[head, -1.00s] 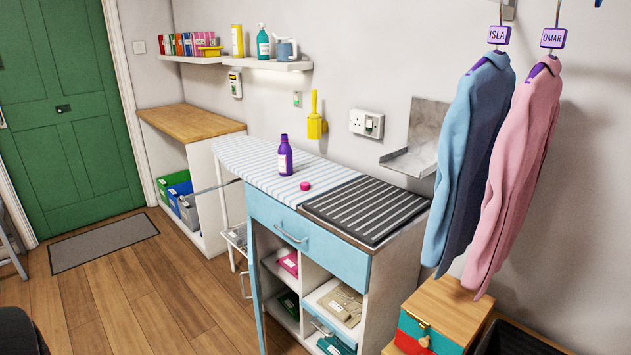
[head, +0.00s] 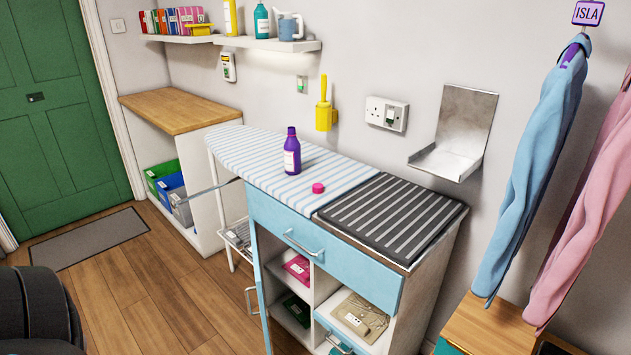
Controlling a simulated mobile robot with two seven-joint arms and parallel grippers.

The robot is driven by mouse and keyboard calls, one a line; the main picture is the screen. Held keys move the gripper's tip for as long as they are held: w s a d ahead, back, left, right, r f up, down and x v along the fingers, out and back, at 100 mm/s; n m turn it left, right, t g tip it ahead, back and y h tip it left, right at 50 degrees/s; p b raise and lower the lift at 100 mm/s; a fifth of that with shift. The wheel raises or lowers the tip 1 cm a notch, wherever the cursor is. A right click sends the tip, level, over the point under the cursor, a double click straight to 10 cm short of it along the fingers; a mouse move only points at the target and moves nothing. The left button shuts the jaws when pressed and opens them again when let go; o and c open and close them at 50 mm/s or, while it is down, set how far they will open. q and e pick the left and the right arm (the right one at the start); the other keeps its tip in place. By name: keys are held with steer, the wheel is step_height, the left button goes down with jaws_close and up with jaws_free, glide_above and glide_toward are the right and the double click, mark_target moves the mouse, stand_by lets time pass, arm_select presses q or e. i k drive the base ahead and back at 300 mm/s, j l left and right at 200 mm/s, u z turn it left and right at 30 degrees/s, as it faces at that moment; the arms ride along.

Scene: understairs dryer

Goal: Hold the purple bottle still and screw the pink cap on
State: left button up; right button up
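The purple bottle (head: 292,152) stands upright on the striped ironing surface (head: 252,163), with a white label on its front. Its top looks dark and narrow; it is too small to tell the details of the neck. The pink cap (head: 318,188) lies on the same surface, to the right of the bottle and nearer to me, apart from it. Neither gripper is in view. A dark rounded part at the lower left edge may be mine.
A black ribbed mat (head: 385,216) covers the cabinet's right top. The blue drawer (head: 325,248) has a bar handle. A metal bracket (head: 458,140) juts from the wall. A blue jacket (head: 535,170) and pink jacket (head: 590,215) hang at the right. Wooden floor (head: 165,285) is open at left.

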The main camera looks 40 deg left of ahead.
mark_target(292, 156)
steer(key=i+j, duration=0.1)
steer(key=j, duration=0.3)
steer(key=i+j, duration=0.1)
steer(key=j, duration=0.25)
steer(key=i+j, duration=0.15)
steer(key=j, duration=0.25)
steer(key=i+j, duration=0.1)
steer(key=j, duration=0.25)
